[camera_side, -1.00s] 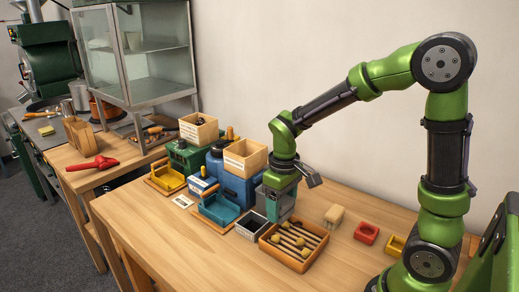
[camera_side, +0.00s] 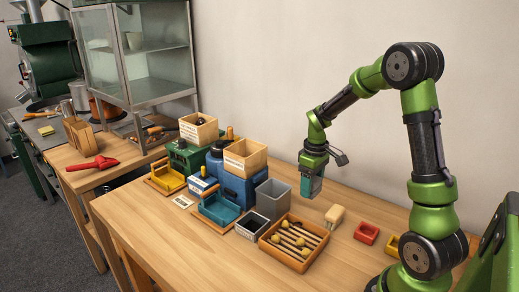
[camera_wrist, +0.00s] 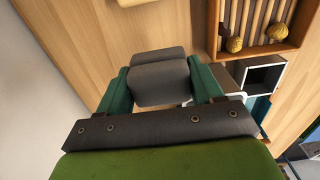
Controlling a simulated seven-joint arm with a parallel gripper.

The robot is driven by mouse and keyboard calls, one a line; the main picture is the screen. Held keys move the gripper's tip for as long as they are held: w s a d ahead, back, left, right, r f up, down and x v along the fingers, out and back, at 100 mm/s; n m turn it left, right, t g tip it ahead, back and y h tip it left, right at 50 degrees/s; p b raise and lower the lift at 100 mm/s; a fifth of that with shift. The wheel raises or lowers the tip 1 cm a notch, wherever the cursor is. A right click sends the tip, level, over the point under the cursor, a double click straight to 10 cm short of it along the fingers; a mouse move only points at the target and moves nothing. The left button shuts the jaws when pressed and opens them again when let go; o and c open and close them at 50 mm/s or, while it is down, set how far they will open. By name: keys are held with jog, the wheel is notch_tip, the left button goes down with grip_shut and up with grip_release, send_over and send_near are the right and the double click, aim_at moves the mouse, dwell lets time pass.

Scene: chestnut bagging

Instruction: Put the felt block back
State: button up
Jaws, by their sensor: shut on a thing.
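My gripper (camera_side: 309,190) hangs in the air above the table, behind the tray of sticks, to the right of a grey bin. In the wrist view its green fingers (camera_wrist: 157,90) are shut on a grey block (camera_wrist: 155,82), which I take for the felt block. It sits squarely between them, and its underside is hidden. In the side view the fingers hide most of it. The grey open bin (camera_side: 273,198) stands upright on the table. A pale beige block (camera_side: 334,217) lies on the table to the right of the tray.
The wooden tray (camera_side: 264,238) holds several sticks and round pieces. A dark open box (camera_side: 252,226) stands beside it. Red (camera_side: 367,233) and yellow (camera_side: 394,245) small dishes lie at the right. Blue machine (camera_side: 238,190) and wooden boxes crowd the left. Table at the back right is clear.

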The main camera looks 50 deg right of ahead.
aim_at(309, 212)
notch_tip(309, 212, down, 7)
jog(key=shift+r, duration=0.1)
jog(key=shift+f, duration=0.2)
jog(key=o, duration=1.2)
jog(key=shift+r, duration=0.15)
notch_tip(309, 212, up, 12)
jog(key=shift+s+a+r+m+t+y, duration=0.5)
jog(key=shift+s+a+r+t, duration=1)
jog(key=shift+a, duration=2.15)
jog(key=shift+s+a+r+m+t+y, duration=0.15)
jog(key=shift+s+a+r+m+t, duration=0.75)
jog(key=shift+s+a+r, duration=1.95)
jog(key=shift+s+a+r+m+t+y, duration=0.5)
jog(key=shift+a+r+t, duration=0.75)
jog(key=shift+a, duration=3.15)
